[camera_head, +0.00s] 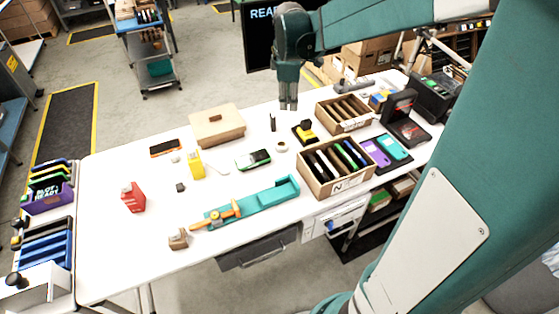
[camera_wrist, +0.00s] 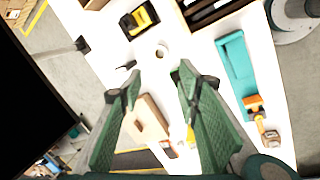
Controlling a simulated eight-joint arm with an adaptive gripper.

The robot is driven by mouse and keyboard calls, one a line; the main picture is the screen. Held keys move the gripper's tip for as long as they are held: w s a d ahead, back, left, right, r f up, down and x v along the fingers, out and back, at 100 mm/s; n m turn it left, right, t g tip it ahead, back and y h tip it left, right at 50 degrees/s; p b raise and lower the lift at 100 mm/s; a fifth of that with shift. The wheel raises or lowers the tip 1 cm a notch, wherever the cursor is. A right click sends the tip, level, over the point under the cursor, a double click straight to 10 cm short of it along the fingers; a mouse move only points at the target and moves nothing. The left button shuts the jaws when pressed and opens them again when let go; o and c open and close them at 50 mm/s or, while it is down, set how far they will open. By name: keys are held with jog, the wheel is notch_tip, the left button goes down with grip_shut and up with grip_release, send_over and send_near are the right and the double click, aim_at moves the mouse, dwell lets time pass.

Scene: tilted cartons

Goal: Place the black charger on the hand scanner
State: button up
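A small upright black item (camera_head: 273,122), perhaps the black charger, stands on the white table below and left of my gripper (camera_head: 289,106). It also shows in the wrist view (camera_wrist: 126,66). A small dark block (camera_head: 181,187) lies farther left; I cannot tell which is the charger. A black and green handheld device (camera_head: 254,160), perhaps the hand scanner, lies flat mid-table. A yellow and black device (camera_head: 305,131) rests on a dark base at right, also in the wrist view (camera_wrist: 140,19). My gripper, with its green fingers (camera_wrist: 155,85) apart and empty, hangs above the table's far side.
Open cartons (camera_head: 306,180) and (camera_head: 330,122) with upright slats or devices are at right. A teal tray (camera_head: 262,197) lies in front. A tape roll (camera_head: 281,146) and a yellow block (camera_head: 196,165) are mid-table.

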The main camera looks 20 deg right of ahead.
jog(key=s+a+r+m+t, duration=0.1)
jog(key=s+a+m, duration=0.3)
jog(key=s, duration=0.5)
jog(key=s+a+m+t+y, duration=0.1)
jog(key=s+a+m+t, duration=0.1)
jog(key=s+a+m, duration=0.2)
jog(key=s+a+r+m+t, duration=0.1)
jog(key=s+a+m, duration=0.2)
jog(key=s+a, duration=0.5)
jog(key=shift+s+a+r+m+t+y, duration=0.2)
jog(key=shift+s+r+m+t+y, duration=0.15)
jog(key=shift+s, duration=2.65)
